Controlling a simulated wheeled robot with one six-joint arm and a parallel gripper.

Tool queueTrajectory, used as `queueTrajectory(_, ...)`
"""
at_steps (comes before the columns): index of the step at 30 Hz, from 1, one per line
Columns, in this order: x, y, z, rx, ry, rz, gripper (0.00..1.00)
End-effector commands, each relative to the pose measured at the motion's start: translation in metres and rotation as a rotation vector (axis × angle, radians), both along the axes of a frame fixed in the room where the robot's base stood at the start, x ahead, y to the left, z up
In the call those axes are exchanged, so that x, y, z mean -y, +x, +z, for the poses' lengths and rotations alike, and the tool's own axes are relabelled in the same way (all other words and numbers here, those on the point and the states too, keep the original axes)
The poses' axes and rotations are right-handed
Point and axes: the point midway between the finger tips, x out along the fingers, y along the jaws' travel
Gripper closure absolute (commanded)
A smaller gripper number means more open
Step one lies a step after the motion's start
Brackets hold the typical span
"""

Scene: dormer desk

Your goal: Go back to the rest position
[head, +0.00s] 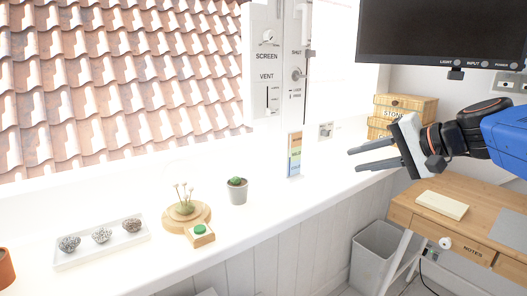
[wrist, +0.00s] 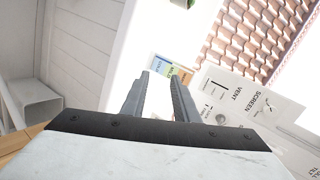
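My gripper (head: 367,157) is at the right of the head view, raised in front of the window sill, with its fingers pointing left. The two dark fingers stand apart with nothing between them. In the wrist view the open fingers (wrist: 160,88) point toward the sill. A small card with coloured bands (wrist: 172,72) shows beyond their tips. My blue and black arm comes in from the right edge of the head view.
The white sill (head: 270,200) holds a tray of stones (head: 101,242), a wooden stand with a green button (head: 200,232), a potted cactus (head: 237,190) and the coloured card (head: 295,155). A desk (head: 405,205), bin (head: 375,255), drawer box (head: 410,105) and monitor (head: 440,30) are at right.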

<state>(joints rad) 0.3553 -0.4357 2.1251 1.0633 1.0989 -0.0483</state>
Motion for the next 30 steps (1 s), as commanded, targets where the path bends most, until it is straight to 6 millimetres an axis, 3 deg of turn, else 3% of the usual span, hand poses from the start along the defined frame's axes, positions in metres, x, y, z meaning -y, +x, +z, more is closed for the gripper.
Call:
queueTrajectory(3,-0.016,-0.047,-0.055,-0.063,-0.176,0.07,0.73)
queueTrajectory(6,-0.017,-0.084,-0.099,-0.105,-0.33,0.126,0.73)
queueTrajectory(12,0.001,-0.153,-0.175,-0.154,-0.648,0.242,0.73)
queueTrajectory(15,0.016,-0.179,-0.203,-0.16,-0.794,0.295,0.73)
queueTrajectory(21,0.04,-0.207,-0.235,-0.154,-0.989,0.364,0.73)
queueTrajectory(30,0.048,-0.213,-0.242,-0.152,-1.041,0.38,0.73)
